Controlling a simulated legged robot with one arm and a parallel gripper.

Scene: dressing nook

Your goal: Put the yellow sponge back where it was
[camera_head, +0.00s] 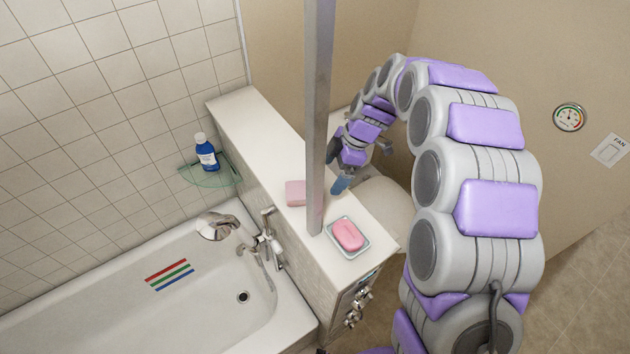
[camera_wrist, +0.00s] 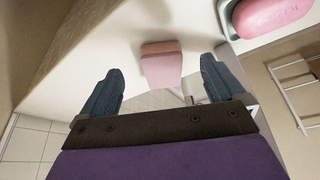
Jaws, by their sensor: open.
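No yellow sponge shows in either view. A pale pink block (camera_head: 295,193) lies on the white ledge (camera_head: 262,140), left of the metal post. It also shows in the wrist view (camera_wrist: 161,65), ahead of and between my open fingers. A darker pink soap bar (camera_head: 348,235) sits in a pale dish (camera_head: 365,249) near the ledge's front end; the bar (camera_wrist: 268,16) is at the top right in the wrist view. My gripper (camera_head: 341,184) is open and empty over the ledge's right side, just right of the post.
A metal post (camera_head: 318,100) rises from the ledge close to my gripper. A bathtub (camera_head: 215,300) with a tap (camera_head: 268,240) lies to the left. A blue bottle (camera_head: 206,155) stands on a glass corner shelf (camera_head: 215,176). The far part of the ledge is clear.

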